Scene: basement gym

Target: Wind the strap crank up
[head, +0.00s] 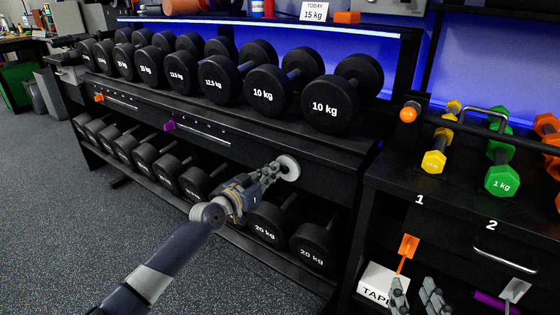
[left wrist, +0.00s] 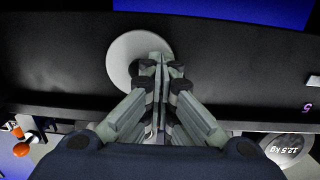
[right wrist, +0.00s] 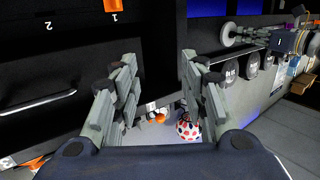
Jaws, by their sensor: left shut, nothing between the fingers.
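A pale round disc (head: 289,167) is on the dark front beam of the dumbbell rack; it looks like the strap crank's wheel. No separate handle can be made out on it. In the left wrist view the disc (left wrist: 122,58) is partly hidden behind my fingers. My left gripper (head: 281,170) is shut and empty, its tips at the disc; whether they touch it I cannot tell. It also shows beside the disc in the right wrist view (right wrist: 245,40). My right gripper (right wrist: 157,65) is open and empty, low before the right-hand cabinet.
Rows of black dumbbells (head: 263,90) fill the rack above and below the beam. Orange (head: 98,97) and purple (head: 169,125) pegs sit further left on it. The right-hand cabinet has a drawer handle (head: 505,256) and a TAPE box (head: 378,284). The floor (head: 60,210) is clear at left.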

